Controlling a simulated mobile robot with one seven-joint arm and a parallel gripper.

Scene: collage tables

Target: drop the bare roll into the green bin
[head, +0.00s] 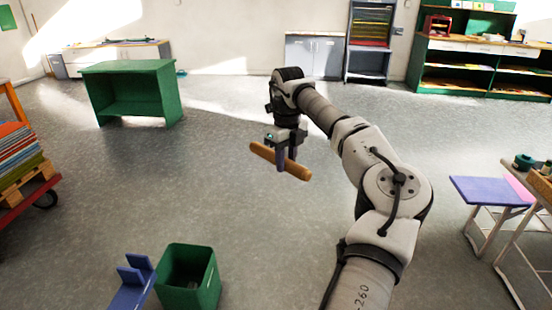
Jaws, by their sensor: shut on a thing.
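The bare roll (296,169) is a light brown cardboard tube. My gripper (281,162) is shut on it near its middle and holds it in the air, tilted down to the right in the picture. The green bin (205,288) stands on the floor at the lower left, open at the top. Its inside is dark, and I cannot see its bottom. The roll is apart from the bin, above and to the right of it in the picture.
A blue stand (133,285) is beside the bin on its left. A red cart (28,197) with stacked sheets is at the left edge. A purple stool (488,190) and a table are at right. A green desk (132,78) stands farther back. The middle floor is clear.

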